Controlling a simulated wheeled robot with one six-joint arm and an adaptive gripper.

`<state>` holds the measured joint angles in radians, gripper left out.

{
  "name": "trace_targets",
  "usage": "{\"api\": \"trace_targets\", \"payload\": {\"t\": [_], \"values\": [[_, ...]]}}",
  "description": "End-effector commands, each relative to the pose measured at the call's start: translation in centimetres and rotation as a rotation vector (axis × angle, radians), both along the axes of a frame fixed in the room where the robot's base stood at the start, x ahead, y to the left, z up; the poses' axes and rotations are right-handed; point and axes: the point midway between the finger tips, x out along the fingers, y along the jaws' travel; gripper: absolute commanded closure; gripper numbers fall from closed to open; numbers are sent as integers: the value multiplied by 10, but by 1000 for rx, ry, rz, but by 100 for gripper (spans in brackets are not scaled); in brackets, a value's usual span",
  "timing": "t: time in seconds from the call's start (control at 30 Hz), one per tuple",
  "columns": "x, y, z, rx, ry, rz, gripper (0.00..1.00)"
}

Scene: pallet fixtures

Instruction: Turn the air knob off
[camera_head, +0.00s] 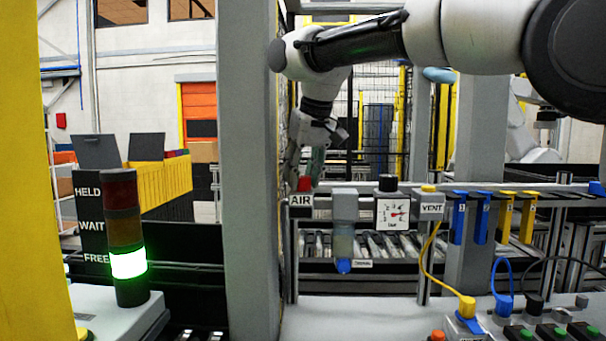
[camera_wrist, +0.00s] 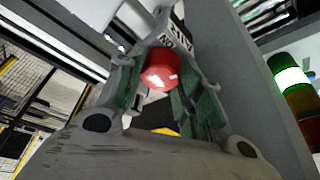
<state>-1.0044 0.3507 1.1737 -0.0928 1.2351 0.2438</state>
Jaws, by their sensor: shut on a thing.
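The red air knob (camera_head: 304,184) sits just above the "AIR" label (camera_head: 301,200) at the left end of the rail, beside the grey post. My gripper (camera_head: 304,170) reaches down to it from above. In the wrist view the red knob (camera_wrist: 160,70) lies between the two green-padded fingers of my gripper (camera_wrist: 165,75), which are shut on it. Part of the knob is hidden by the fingers. The pressure gauge (camera_head: 393,214) stands right of the knob, with its needle pointing right.
The grey post (camera_head: 250,150) stands close on the left of my gripper. A signal tower (camera_head: 124,230) shows its green light beside "FREE". A grey filter unit (camera_head: 345,215), the "VENT" fitting (camera_head: 431,205) and blue and yellow hanging parts line the rail on the right.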

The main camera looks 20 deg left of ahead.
Motion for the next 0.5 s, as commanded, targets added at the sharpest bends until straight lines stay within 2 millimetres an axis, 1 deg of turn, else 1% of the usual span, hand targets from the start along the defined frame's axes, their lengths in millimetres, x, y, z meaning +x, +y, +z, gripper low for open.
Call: {"api": "trace_targets", "payload": {"t": [0.3, 0.5], "values": [[-1, 2, 1, 0, -1, -277, 88], [-1, 2, 1, 1, -2, -414, 88]]}}
